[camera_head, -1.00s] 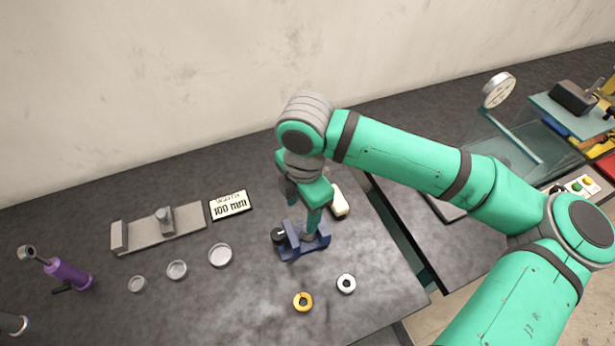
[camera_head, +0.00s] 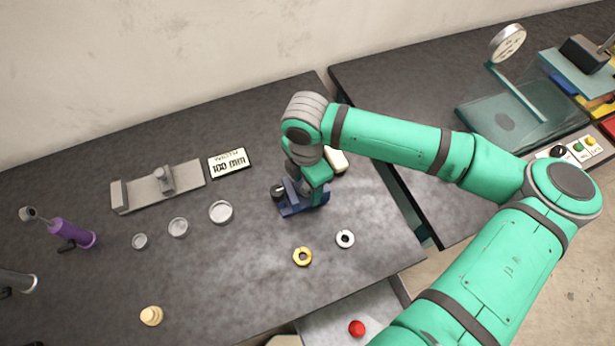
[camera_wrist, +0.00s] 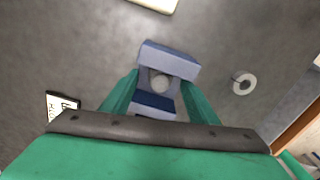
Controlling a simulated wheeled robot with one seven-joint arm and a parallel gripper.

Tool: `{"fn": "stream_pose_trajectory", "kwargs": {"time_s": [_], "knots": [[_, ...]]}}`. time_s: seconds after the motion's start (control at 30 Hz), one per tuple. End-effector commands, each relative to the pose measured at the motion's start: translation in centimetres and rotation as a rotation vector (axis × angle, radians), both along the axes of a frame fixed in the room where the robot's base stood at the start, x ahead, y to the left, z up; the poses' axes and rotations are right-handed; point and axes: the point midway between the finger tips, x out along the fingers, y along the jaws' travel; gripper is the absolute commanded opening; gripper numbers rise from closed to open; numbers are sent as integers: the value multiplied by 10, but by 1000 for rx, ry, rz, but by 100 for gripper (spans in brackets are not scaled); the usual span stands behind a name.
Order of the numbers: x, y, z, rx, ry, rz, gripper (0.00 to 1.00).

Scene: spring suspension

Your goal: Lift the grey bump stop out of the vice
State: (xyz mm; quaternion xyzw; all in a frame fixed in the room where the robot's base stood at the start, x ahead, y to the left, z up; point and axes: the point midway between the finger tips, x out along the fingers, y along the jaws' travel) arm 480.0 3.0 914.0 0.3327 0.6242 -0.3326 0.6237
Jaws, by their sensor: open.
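The blue vice (camera_head: 290,207) stands on the dark bench, below my arm in the head view. It also shows in the wrist view (camera_wrist: 168,58), its two jaws facing each other. Between them sits a small round grey piece, the bump stop (camera_wrist: 160,82), seen from above. In the head view it is hidden behind my gripper. My gripper (camera_wrist: 160,95) is open, with one green finger on each side of the vice's gap and the bump stop between them. I cannot tell whether the fingers touch it.
Several round dishes (camera_head: 220,212), a grey measuring fixture (camera_head: 158,188) and a display sign (camera_head: 229,163) are to the left.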

Motion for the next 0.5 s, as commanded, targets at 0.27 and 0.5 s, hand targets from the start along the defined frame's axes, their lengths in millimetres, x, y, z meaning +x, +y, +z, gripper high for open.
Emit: {"fn": "stream_pose_trajectory", "kwargs": {"time_s": [0.27,0.5], "knots": [[0,-2,-3,0,0,-3,54],[0,-1,-2,-1,-1,-3,10]]}}
